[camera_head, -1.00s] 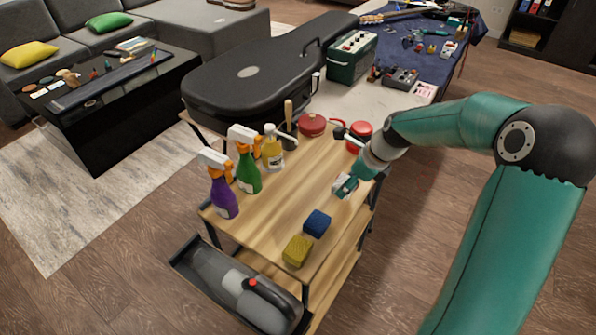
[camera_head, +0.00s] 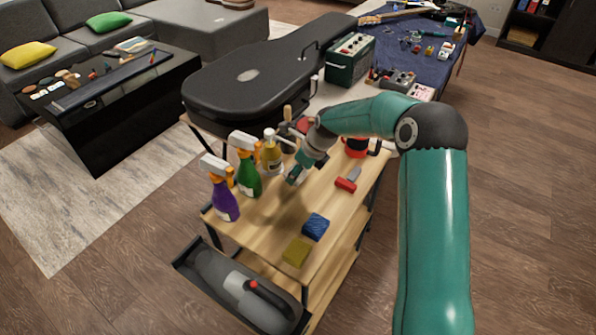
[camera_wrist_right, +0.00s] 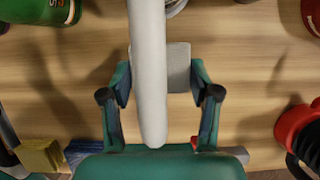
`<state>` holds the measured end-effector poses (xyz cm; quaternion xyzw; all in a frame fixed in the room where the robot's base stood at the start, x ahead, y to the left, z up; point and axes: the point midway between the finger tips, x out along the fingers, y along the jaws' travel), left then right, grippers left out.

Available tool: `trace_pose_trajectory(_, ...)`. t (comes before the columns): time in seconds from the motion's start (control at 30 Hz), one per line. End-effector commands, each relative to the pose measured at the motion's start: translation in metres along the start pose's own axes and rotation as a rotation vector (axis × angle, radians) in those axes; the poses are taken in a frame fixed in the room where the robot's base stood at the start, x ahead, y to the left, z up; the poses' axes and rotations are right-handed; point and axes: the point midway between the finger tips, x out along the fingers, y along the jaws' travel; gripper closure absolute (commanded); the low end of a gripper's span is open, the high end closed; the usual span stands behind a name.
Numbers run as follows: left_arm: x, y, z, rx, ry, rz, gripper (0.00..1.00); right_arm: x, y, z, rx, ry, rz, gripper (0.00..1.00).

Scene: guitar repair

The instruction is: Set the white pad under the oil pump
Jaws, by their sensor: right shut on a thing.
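The oil pump (camera_head: 271,155) is a yellowish bottle with a white pump head, standing upright on the wooden cart top. Its pale spout appears to cross the right wrist view (camera_wrist_right: 149,75) close to the camera, above the pad. My right gripper (camera_head: 294,176) is low over the cart, just right of the oil pump. In the right wrist view, its fingers (camera_wrist_right: 160,85) are shut on the square, pale grey-white pad (camera_wrist_right: 179,68). The pad is beside the bottle; the gap between them is hard to judge. My left gripper is not in view.
Green (camera_head: 247,172) and purple (camera_head: 223,197) spray bottles stand left of the pump. The cart's middle is clear.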

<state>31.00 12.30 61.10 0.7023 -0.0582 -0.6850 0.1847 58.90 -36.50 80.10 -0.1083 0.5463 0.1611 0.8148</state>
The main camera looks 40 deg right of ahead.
Motion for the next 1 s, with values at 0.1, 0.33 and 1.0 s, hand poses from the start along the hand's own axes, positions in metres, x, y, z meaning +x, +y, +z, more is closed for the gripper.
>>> trace_pose_trajectory(0.1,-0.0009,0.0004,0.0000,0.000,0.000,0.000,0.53,0.0061,-0.0003,-0.0025,0.000,-0.001,-0.001,0.62)
trace_pose_trajectory(0.33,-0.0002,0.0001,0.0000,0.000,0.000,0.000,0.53,0.0066,-0.0003,-0.0027,-0.001,-0.002,-0.001,0.62)
trace_pose_trajectory(1.0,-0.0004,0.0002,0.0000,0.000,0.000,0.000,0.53,-0.0023,-0.0009,-0.0014,-0.001,-0.004,-0.003,0.14)
